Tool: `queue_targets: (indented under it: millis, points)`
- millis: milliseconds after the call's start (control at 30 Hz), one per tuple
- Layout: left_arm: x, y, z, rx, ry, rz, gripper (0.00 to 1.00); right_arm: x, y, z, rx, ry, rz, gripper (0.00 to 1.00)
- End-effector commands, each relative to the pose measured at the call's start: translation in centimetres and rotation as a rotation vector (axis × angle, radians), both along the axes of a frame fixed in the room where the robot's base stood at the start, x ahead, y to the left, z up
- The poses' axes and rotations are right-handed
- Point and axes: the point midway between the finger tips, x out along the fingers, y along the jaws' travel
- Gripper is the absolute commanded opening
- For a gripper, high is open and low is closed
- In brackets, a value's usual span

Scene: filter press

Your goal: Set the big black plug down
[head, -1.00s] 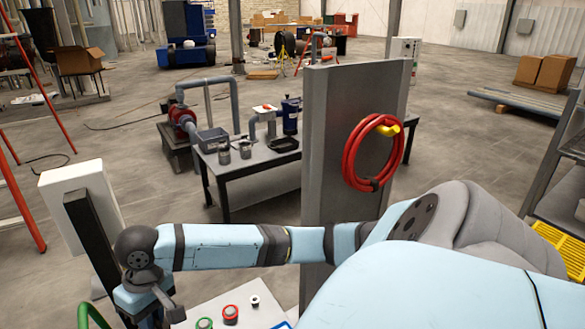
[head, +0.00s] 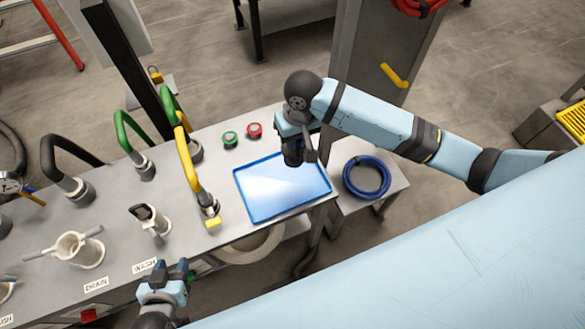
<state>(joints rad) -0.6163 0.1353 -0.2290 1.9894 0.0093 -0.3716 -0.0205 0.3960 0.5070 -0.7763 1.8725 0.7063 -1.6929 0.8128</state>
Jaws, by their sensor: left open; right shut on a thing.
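My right gripper (head: 296,128) hangs over the blue-rimmed tray (head: 262,213) on the grey bench, near the tray's far edge. It is shut on a dark, blocky thing, which looks like the big black plug (head: 292,153); the gripper and wrist hide part of it. I cannot tell whether the plug touches the tray. The rest of the tray is bare. My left gripper (head: 166,274) is open and empty at the bench's front edge, below the WASH label.
Hoses in black, green and yellow (head: 186,168) rise from fittings left of the tray. Green (head: 230,138) and red (head: 254,130) round fittings lie beyond it. A coiled blue hose (head: 366,177) rests on a low stand at right.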

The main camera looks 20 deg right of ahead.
Motion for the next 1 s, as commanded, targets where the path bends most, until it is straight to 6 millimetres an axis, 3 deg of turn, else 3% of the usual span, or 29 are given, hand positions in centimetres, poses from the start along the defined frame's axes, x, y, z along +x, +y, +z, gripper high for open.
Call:
queue_targets:
  millis: [200, 400, 1000]
  points:
    - [-0.1, 0.1, 0.2, 0.001, 0.002, 0.001, 0.45, -0.1, -0.1, -6.0, -0.002, 0.004, -0.002, 0.00]
    - [-0.1, 0.3, 0.3, 0.003, 0.000, 0.004, 0.45, 0.0, 0.0, -10.7, 0.000, 0.002, -0.001, 0.00]
    - [-0.1, 0.2, 0.4, 0.003, 0.000, 0.003, 0.45, 0.0, 0.0, -16.7, 0.001, 0.000, 0.000, 0.00]
